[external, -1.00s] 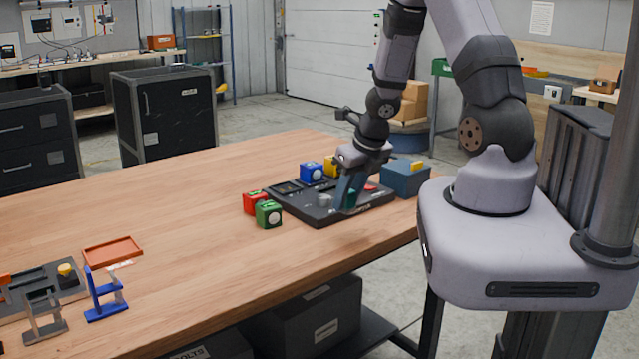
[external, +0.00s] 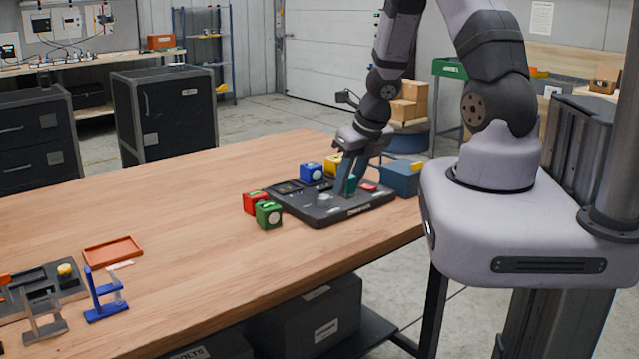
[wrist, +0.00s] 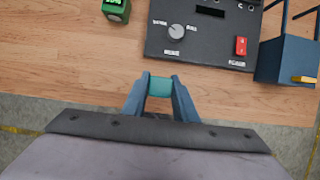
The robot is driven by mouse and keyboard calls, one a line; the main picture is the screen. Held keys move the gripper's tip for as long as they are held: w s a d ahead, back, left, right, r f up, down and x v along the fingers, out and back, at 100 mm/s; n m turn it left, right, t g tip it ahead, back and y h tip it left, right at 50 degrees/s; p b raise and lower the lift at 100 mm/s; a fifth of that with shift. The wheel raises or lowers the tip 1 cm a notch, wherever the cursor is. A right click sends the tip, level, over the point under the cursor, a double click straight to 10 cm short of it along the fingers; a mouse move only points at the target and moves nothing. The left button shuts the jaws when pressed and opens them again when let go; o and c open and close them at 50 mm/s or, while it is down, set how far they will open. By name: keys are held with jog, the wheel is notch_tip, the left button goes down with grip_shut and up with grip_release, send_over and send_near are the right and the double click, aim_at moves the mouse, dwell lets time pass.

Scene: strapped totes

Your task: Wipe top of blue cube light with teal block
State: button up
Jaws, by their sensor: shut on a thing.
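My gripper (external: 349,185) is shut on a teal block (wrist: 160,86), held between its fingertips. In the external view it is over the right front part of the black panel (external: 318,215); in the wrist view the block shows just below the panel's front edge. The blue cube light (external: 311,172) stands at the panel's back left side, apart from the gripper, with a round white face toward the camera. It is not seen in the wrist view.
A red cube (external: 255,202), a green cube (external: 268,215) and a yellow cube (external: 333,164) stand around the panel. The panel has a knob (wrist: 176,31) and a red switch (wrist: 241,46). A blue tote (external: 402,180) is at the right. The table's left middle is clear.

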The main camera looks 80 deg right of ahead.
jog(key=shift+w+d+m, duration=0.3)
jog(key=shift+d+m, duration=0.05)
jog(key=shift+m, duration=0.05)
jog(key=w+a+m+g+b, duration=0.25)
jog(key=w+m+g, duration=0.25)
jog(key=w+m, duration=0.65)
jog(key=w+a+m+g+y, duration=0.3)
jog(key=a+m+y, duration=0.1)
jog(key=a+m, duration=1.45)
jog(key=w+d+r+m+t+y+p, duration=0.1)
jog(key=w+d+m+t+y+p, duration=0.15)
jog(key=d+m, duration=0.7)
jog(key=w+d+r+m+t+y+p, duration=0.1)
jog(key=w+d+m+t+p, duration=0.2)
jog(key=d+m, duration=0.65)
jog(key=s+d+r+m+t+h+p, duration=0.1)
jog(key=s+d+m, duration=0.4)
jog(key=d+m, duration=0.6)
jog(key=s+d+r+m+t+h+p, duration=0.1)
jog(key=s+d+m+h, duration=0.4)
jog(key=d+m, duration=0.6)
jog(key=d+r+h+p, duration=0.1)
jog(key=d+r, duration=0.1)
jog(key=d, duration=0.1)
jog(key=shift+s+d+r, duration=0.2)
jog(key=shift+s, duration=0.15)
